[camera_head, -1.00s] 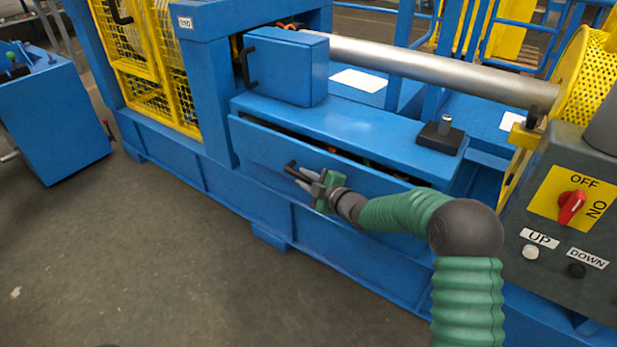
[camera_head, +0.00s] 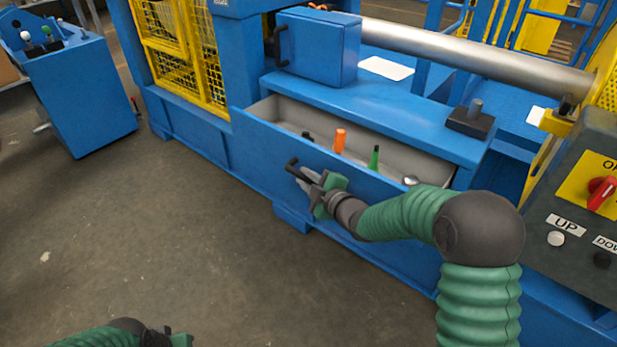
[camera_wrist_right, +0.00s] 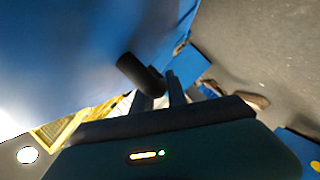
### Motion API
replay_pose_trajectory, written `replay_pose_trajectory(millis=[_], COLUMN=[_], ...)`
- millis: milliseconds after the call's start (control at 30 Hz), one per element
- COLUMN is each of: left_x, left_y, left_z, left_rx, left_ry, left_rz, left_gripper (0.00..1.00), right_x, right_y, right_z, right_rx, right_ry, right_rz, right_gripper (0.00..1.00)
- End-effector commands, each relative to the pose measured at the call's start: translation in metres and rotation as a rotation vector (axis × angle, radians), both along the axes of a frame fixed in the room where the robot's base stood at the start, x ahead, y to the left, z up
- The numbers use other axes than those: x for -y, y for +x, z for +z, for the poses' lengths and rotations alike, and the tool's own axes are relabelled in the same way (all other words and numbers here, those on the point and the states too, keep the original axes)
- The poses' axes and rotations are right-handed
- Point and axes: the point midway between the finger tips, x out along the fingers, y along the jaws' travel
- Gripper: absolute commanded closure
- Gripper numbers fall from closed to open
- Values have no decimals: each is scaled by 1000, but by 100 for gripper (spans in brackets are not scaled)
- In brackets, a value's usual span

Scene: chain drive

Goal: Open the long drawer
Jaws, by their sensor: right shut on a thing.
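The long blue drawer (camera_head: 258,139) stands pulled out from the machine, and its grey inside shows. A black handle (camera_head: 291,163) sits on its front. My right gripper (camera_head: 303,177) is shut on this handle. In the right wrist view the black handle (camera_wrist_right: 141,75) lies at the fingertips (camera_wrist_right: 158,92), in front of the blue drawer face. Inside the drawer are an orange-handled tool (camera_head: 340,140) and a green-handled tool (camera_head: 374,157). My left gripper (camera_head: 182,341) shows only in part at the bottom edge, and its fingers are cut off.
A blue box with a black handle (camera_head: 325,50) sits above the drawer. A control panel with a red switch (camera_head: 601,193) stands at the right. A blue console (camera_head: 80,90) stands at the left. The grey floor (camera_head: 170,240) before the machine is clear.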

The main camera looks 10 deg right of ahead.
Motion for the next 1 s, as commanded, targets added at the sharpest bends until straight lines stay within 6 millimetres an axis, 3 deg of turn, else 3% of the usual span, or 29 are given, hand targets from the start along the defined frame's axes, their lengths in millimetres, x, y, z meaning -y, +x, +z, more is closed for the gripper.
replay_pose_trajectory(millis=[67, 100, 233, 633, 767, 1000], left_x=[0, 0, 0, 0, 0, 0], left_y=[0, 0, 0, 0, 0, 0], left_z=[0, 0, 0, 7, 23, 54], left_rx=[0, 0, 0, 0, 0, 0], left_ry=[0, 0, 0, 0, 0, 0], left_rz=[0, 0, 0, 0, 0, 0], left_gripper=[64, 64, 64, 64, 64, 64], right_x=[0, 0, 1, 4, 14, 37], right_y=[0, 0, 0, -9, -35, -101], right_z=[-2, -2, -2, 5, 14, 29], right_rx=[-6, -6, -4, -3, -4, -5], right_ry=[-1, -1, -1, -1, -1, -1], right_rz=[0, 0, -1, -1, -3, -4], right_gripper=[100, 77, 60, 60, 60, 60])
